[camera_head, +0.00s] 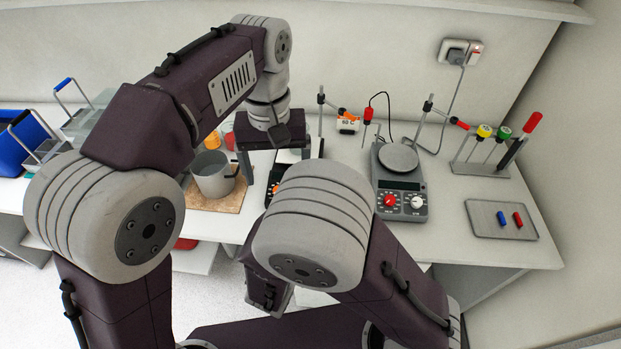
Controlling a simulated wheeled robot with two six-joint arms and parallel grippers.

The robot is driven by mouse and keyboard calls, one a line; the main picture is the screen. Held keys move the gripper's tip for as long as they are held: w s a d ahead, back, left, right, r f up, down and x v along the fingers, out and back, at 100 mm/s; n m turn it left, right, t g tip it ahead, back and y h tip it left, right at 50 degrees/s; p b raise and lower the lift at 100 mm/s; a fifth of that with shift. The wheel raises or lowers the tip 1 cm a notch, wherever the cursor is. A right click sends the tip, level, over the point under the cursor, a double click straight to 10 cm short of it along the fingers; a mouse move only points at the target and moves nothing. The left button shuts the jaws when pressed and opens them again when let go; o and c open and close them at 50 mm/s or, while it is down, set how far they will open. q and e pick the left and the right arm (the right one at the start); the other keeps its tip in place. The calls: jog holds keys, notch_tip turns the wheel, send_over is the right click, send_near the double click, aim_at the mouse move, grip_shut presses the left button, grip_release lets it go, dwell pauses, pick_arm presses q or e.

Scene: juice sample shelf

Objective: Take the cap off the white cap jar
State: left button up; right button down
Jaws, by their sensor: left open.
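My left gripper (279,158) points down over the bench at the back centre. Its dark fingers are spread wide apart, one on each side of a pale surface. I cannot make out a white cap jar or its cap; the left gripper and my arms cover part of that area.
A grey mug (212,178) stands on a brown board (212,203) left of the left gripper. A stirrer with a round plate (398,157) stands right of it. A grey tray (484,229) holds small blue and red pieces. A tool rack (480,168) stands behind it.

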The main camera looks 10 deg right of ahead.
pick_arm(q)
jog(key=s+d, duration=0.1)
jog(key=d, duration=0.1)
jog(key=s+d+m, duration=0.1)
jog(key=d, duration=0.1)
jog(key=s+d+m, duration=0.1)
jog(key=d, duration=0.1)
jog(key=shift+f, duration=0.3)
notch_tip(320, 180, down, 8)
jog(key=shift+a+f, duration=0.1)
jog(key=c, duration=1.5)
jog(key=o, duration=1.5)
